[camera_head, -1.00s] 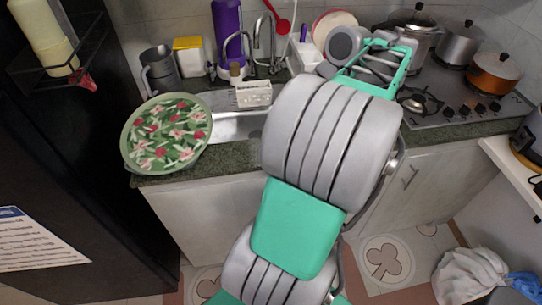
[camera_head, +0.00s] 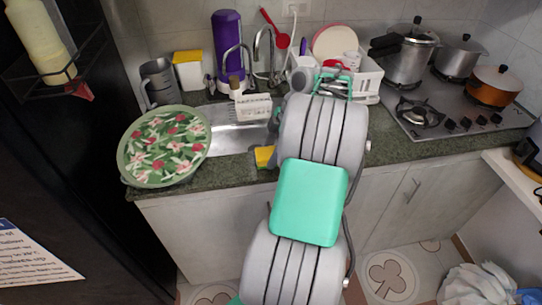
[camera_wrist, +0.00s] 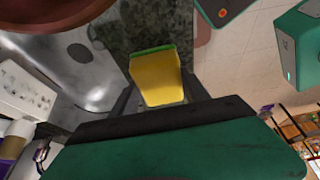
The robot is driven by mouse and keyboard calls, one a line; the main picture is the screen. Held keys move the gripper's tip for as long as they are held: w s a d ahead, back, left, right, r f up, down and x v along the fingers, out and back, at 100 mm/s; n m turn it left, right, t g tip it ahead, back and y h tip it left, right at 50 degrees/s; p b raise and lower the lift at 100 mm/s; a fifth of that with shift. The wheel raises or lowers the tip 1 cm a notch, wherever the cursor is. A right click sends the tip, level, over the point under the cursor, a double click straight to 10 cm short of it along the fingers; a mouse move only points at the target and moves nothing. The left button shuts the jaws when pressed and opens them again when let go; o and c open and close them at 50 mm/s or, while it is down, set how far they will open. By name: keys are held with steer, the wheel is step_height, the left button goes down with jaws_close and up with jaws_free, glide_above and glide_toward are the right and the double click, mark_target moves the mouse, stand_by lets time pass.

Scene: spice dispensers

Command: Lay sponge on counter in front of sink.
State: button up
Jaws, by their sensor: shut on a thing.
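The sponge, yellow with a green layer, shows in the head view (camera_head: 264,157) at the front right of the sink, over the counter's front strip. In the wrist view the sponge (camera_wrist: 158,80) sits between the fingers of my gripper (camera_wrist: 160,92), which is shut on it. The sink (camera_head: 232,138) is a steel basin, partly hidden by my arm. The dark green granite counter (camera_wrist: 145,25) lies beyond the sponge in the wrist view. I cannot tell whether the sponge touches it. My arm hides much of the gripper in the head view.
A floral round tray (camera_head: 165,147) covers the counter left of the sink. A white caddy (camera_head: 253,107) and the faucet (camera_head: 262,55) stand behind the basin. A dish rack (camera_head: 366,80) and the stove (camera_head: 450,105) are to the right. Some counter (camera_head: 385,150) right of my arm is clear.

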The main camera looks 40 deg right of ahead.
steer(key=shift+f, duration=0.45)
steer(key=shift+f, duration=0.1)
steer(key=shift+f, duration=0.15)
steer(key=o, duration=1.4)
